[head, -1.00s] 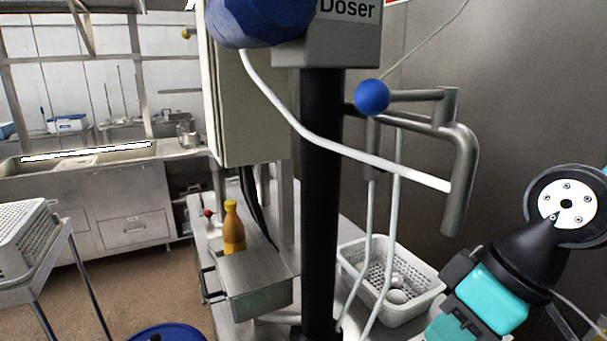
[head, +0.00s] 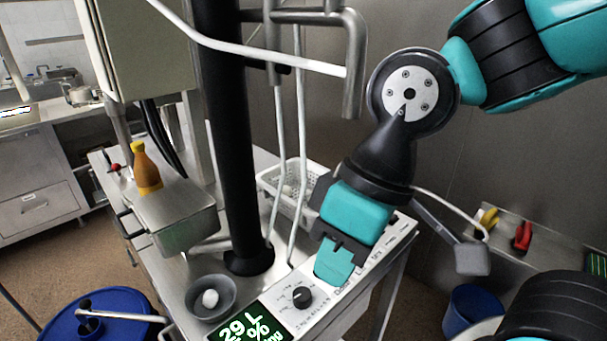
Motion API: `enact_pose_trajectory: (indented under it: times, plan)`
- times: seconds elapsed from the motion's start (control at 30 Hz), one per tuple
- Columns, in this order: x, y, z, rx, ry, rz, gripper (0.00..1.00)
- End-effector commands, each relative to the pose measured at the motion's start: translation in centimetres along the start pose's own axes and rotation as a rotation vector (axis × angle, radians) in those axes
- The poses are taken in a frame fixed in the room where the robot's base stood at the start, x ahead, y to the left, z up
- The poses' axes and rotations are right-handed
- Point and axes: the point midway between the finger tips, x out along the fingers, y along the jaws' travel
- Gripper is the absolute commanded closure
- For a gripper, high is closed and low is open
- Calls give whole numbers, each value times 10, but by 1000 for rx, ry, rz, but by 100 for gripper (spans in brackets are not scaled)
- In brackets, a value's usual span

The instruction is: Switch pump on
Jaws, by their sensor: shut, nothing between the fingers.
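My gripper (head: 333,270), with teal fingers, is shut and empty. It points down over the slanted white control panel (head: 322,308), just behind and right of a black rotary knob (head: 302,296). I cannot tell whether the fingertips touch the panel. Printed labels run along the panel's right part. My gripper hides part of the panel, and I cannot make out which control is the pump switch.
A black column (head: 225,140) and thin white pipes stand behind the panel. A grey bowl (head: 210,297) with a white ball, a steel box (head: 178,215) with an orange bottle (head: 146,168), and a white perforated basket (head: 290,188) are nearby. A blue drum (head: 95,318) stands lower left.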

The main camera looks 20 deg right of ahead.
Motion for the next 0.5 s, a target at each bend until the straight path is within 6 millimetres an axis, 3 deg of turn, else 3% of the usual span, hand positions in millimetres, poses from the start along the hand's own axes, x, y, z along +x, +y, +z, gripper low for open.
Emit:
enact_pose_trajectory:
  times: [0.07,0.17,0.27,0.4,0.43,0.5]
  plan:
    - [1,3,-1,10,2,4,100]
    - [6,22,-7,81,17,37,100]
    - [14,67,-14,229,50,120,100]
    - [22,163,-7,429,79,320,100]
    - [21,185,-3,423,66,367,100]
    - [15,210,-2,309,20,410,100]
